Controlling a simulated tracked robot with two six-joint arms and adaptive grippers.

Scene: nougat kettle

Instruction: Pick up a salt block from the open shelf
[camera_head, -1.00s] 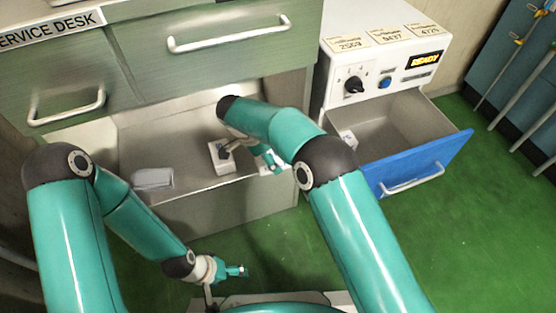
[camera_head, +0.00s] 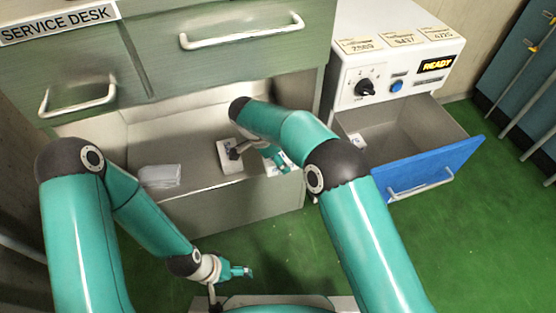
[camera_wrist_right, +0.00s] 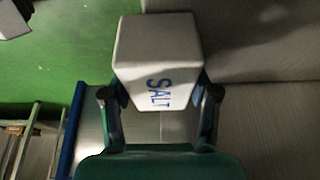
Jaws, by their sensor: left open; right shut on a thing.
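The salt block (camera_wrist_right: 157,62) is white with blue "SALT" lettering. In the right wrist view it sits between the two fingers of my right gripper (camera_wrist_right: 160,98), which is shut on it. In the head view my right gripper (camera_head: 280,160) is low at the front right of the open shelf (camera_head: 200,188); its arm partly covers it and the block there is hard to make out. I cannot tell whether the block still touches the shelf. My left gripper (camera_head: 246,272) is open and empty, low in front of the desk.
A white bundle (camera_head: 160,176) lies on the shelf's left, and a pale block (camera_head: 229,156) lies beside my right wrist. A blue-fronted drawer (camera_head: 435,168) stands open under the white machine (camera_head: 390,60). Closed drawers overhang the shelf. Green floor (camera_head: 470,220) is free at right.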

